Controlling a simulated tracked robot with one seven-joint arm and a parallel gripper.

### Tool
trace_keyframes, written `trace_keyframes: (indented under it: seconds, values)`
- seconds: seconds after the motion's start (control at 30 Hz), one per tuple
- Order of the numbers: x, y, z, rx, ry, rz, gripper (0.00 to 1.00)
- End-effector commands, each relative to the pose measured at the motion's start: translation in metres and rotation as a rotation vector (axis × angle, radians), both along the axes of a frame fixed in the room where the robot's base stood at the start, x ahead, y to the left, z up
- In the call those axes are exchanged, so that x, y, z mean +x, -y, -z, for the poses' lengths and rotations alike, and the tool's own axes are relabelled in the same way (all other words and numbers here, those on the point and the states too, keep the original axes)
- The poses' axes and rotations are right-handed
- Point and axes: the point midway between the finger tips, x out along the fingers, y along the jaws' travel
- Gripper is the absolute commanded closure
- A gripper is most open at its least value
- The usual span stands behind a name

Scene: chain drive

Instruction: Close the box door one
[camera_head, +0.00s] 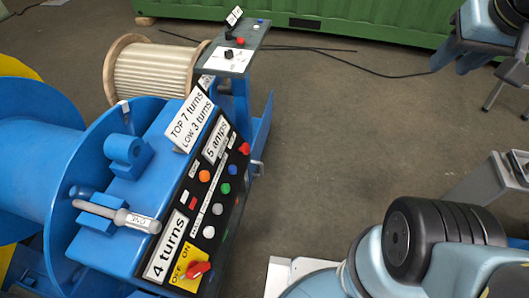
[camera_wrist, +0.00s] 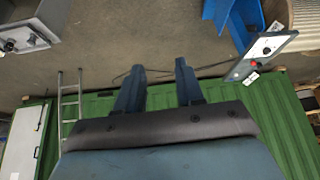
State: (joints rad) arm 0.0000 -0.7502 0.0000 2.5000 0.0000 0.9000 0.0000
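My gripper (camera_wrist: 160,66) is open and empty in the wrist view, with a clear gap between its two dark fingers. It also shows at the upper right of the head view (camera_head: 457,62), above the floor and apart from everything. A grey box (camera_wrist: 22,38) with a black knob on a light plate is at the upper left of the wrist view, cut by the edge. A grey panel (camera_head: 480,188) beside a dark-framed part shows at the right edge of the head view, partly behind my arm. I cannot tell which part is door one, or how far open it is.
A blue machine (camera_head: 135,185) with a labelled control panel stands at left. A small control stand (camera_head: 233,60) and a cable drum (camera_head: 150,72) are behind it. A green container (camera_head: 340,22) lines the back. A ladder (camera_wrist: 68,100) leans there. The middle floor is clear apart from cables.

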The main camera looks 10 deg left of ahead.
Motion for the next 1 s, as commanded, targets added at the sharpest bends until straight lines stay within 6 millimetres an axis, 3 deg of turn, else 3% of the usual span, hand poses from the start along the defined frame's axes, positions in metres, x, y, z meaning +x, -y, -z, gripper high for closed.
trace_keyframes:
  seconds: [0.17, 0.37, 0.67, 1.0]
  values:
    - [0.002, -0.001, 0.0, 0.003, -0.006, 0.001, 0.63]
    - [0.019, -0.006, 0.008, 0.04, -0.08, 0.005, 0.63]
    - [0.069, -0.028, 0.037, 0.153, -0.28, 0.029, 0.63]
    - [0.124, -0.053, 0.084, 0.293, -0.503, 0.071, 0.63]
